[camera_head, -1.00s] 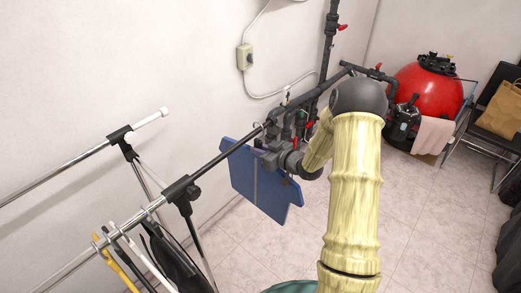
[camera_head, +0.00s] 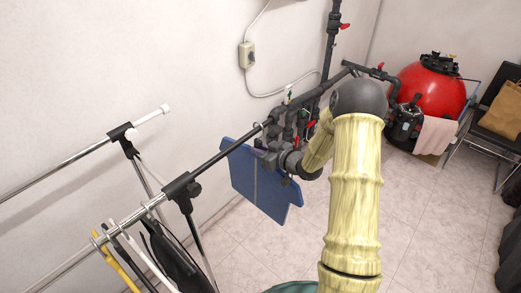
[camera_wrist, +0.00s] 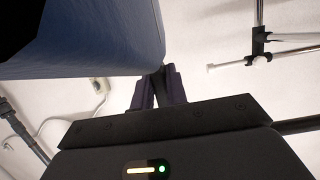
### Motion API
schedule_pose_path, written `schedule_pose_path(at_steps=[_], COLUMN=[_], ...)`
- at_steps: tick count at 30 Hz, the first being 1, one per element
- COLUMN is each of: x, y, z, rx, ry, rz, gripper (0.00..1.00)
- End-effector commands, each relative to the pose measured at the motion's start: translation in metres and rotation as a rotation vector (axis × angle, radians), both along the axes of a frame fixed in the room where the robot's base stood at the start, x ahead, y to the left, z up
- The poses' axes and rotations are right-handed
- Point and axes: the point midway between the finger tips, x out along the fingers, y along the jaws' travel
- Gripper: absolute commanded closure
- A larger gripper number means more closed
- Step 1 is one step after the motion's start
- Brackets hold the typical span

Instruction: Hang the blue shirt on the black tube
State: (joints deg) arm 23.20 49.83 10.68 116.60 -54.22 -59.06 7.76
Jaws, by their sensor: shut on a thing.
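The blue shirt (camera_head: 262,188) hangs in the middle of the head view, behind and below the black tube (camera_head: 214,163) of the clothes rack. A small silver hook (camera_head: 259,126) shows at the tube's far end; I cannot tell whether it rests on the tube. My gripper (camera_head: 284,158) is beside the shirt's upper right, at the end of my arm. In the wrist view, the fingers of my gripper (camera_wrist: 157,88) are shut at the edge of the blue shirt (camera_wrist: 95,40). The exact part held is hidden.
Several hangers (camera_head: 125,245) and a dark garment (camera_head: 178,262) hang at the rack's near left. Dark pipes with red valves (camera_head: 308,125) are close behind my gripper. A red tank (camera_head: 432,92) and a chair (camera_head: 485,135) stand at the back right. The tiled floor (camera_head: 410,220) is clear.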

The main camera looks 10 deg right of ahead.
Motion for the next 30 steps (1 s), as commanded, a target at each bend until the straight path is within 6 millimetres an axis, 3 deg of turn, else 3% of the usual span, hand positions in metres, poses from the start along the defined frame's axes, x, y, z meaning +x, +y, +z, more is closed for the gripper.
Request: schedule_pose_path(at_steps=[24,25,27,28,30], x=[-0.0016,-0.0016,-0.0016,-0.0017,-0.0017], y=[-0.0023,-0.0023,-0.0023,-0.0022,-0.0023], z=[-0.0045,-0.0046,-0.0046,-0.0046,-0.0048], rx=[0.000,0.000,0.000,0.000,0.000], ry=[-0.002,-0.002,-0.002,-0.002,-0.002], rz=[-0.001,-0.001,-0.001,-0.001,-0.001], gripper=[1.00,0.80,0.66,0.60,0.60])
